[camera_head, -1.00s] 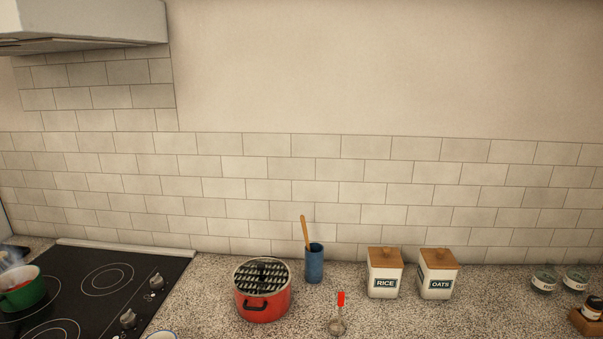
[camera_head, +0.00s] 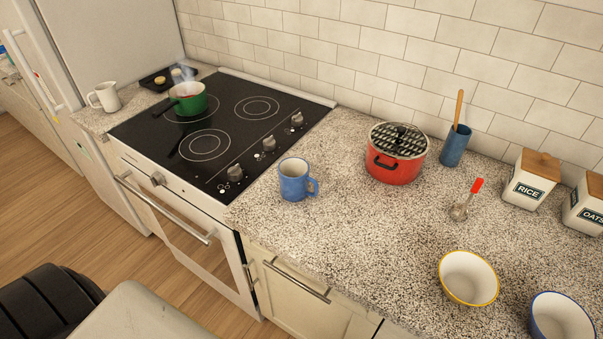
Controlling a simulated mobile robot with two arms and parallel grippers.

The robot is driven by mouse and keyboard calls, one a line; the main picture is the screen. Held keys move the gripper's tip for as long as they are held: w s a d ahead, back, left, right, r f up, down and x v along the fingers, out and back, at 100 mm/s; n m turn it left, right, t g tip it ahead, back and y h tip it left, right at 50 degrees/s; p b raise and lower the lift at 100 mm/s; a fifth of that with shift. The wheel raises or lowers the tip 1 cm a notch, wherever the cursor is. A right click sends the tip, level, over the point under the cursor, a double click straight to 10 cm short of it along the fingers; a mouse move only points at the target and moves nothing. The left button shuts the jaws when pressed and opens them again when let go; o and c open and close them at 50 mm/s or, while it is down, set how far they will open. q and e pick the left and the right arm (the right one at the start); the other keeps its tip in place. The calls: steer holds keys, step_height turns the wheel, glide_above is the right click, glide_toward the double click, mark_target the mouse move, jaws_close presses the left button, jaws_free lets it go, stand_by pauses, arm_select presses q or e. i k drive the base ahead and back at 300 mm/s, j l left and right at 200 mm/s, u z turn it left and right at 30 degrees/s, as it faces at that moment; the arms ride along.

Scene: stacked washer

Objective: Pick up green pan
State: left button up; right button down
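The green pan (camera_head: 189,104) sits on the far left burner of the black glass cooktop (camera_head: 232,124). Its dark handle points to the left and toward me. The inside looks reddish, with faint steam above it. Neither of my grippers shows in the head view. Dark and grey parts at the lower left look like parts of my own body.
A white pitcher (camera_head: 106,97) and black tray (camera_head: 166,77) lie left of the cooktop. Two bowls (camera_head: 468,278) sit near the front edge.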

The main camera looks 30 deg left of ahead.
mark_target(195, 104)
steer(key=j+u, duration=0.1)
steer(key=u, duration=1.5)
